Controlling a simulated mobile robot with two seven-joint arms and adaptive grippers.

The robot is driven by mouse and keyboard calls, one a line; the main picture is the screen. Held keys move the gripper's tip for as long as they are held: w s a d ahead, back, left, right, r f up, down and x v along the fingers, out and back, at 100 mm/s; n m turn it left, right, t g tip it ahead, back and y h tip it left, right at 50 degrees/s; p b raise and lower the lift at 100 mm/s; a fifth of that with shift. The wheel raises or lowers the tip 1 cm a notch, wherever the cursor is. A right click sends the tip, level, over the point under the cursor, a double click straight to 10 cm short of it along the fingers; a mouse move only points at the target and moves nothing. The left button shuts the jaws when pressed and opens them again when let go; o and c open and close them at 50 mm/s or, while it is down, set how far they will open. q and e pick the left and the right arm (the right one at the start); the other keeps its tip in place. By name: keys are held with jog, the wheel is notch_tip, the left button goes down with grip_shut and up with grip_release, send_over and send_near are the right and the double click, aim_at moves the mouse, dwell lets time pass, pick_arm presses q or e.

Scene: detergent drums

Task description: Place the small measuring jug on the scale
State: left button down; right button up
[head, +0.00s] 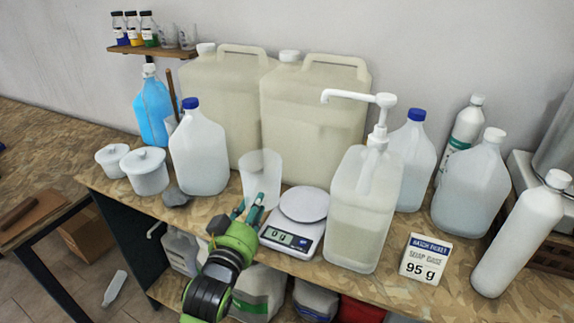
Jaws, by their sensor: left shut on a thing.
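The measuring jug (262,174), a clear, tapered cup, is upright just left of the scale. My left gripper (249,207) reaches it from the front and is shut on its lower part. The fingers hide part of the jug's base, so I cannot tell whether it touches the bench. The scale (304,207) has a round white pan with nothing on it, and its display reads 0 g. My right gripper is not in view.
A pump bottle (362,215) stands close right of the scale, with a 95 g card (426,258) beyond it. Large jerrycans (315,118) stand behind. A blue-capped jug (198,152) and white tubs (146,172) are at left. A shelf (155,51) holds small bottles and beakers.

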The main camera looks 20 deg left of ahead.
pick_arm(q)
jog(key=s+d+f+h, duration=0.1)
jog(key=s+d+f, duration=0.1)
jog(key=s, duration=0.4)
jog(key=s+d+f+m+b, duration=0.1)
jog(key=s+d+f, duration=0.2)
jog(key=s, duration=0.3)
jog(key=shift+d+h, duration=0.4)
jog(key=shift+d, duration=0.4)
jog(key=shift+s, duration=0.15)
